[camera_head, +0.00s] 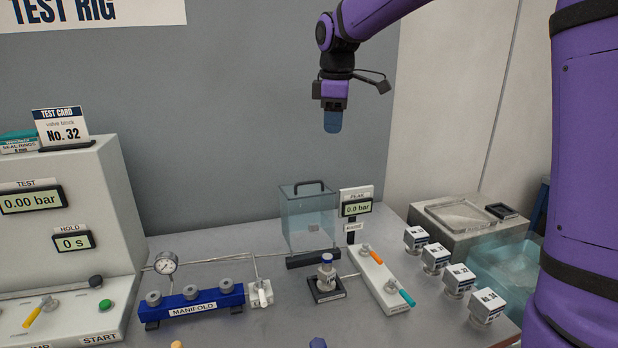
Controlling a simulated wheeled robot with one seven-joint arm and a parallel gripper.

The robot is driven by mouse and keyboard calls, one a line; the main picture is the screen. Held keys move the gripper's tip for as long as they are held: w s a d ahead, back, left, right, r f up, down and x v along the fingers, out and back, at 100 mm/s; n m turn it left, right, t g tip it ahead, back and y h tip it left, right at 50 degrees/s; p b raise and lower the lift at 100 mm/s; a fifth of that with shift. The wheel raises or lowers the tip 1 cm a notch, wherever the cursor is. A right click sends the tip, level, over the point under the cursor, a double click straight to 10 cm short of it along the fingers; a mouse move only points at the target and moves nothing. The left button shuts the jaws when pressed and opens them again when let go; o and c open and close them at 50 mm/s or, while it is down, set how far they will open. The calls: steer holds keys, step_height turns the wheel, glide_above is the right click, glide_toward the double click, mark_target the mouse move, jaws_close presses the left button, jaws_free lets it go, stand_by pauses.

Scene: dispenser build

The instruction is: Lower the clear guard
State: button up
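The clear guard (308,214) is a see-through, bluish box with a black handle (308,186) on top. It stands upright at the back middle of the bench, behind a black bar (313,259). A small valve block (327,274) stands on a black base in front of that bar, and the guard is not over it. My gripper (333,122) points down, high above and a little right of the guard, apart from everything. Its blue fingers are seen edge-on, so I cannot tell whether they are open or shut. Nothing shows hanging from them.
A blue manifold (193,304) and a gauge (166,263) are at left. The peak display (356,208) stands close right of the guard. Several white tagged blocks (459,278) line the right side.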

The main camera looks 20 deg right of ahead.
steer(key=w+a+f+n+g, duration=0.15)
steer(key=w+f+n, duration=0.35)
steer(key=w+f, duration=0.5)
steer(key=f, duration=0.2)
steer(key=w+f, duration=0.1)
steer(key=f, duration=0.5)
steer(key=shift+w+a+f, duration=0.25)
steer(key=shift+w+a, duration=0.05)
steer(key=shift+w, duration=0.05)
steer(key=shift+c, duration=0.3)
jaws_close()
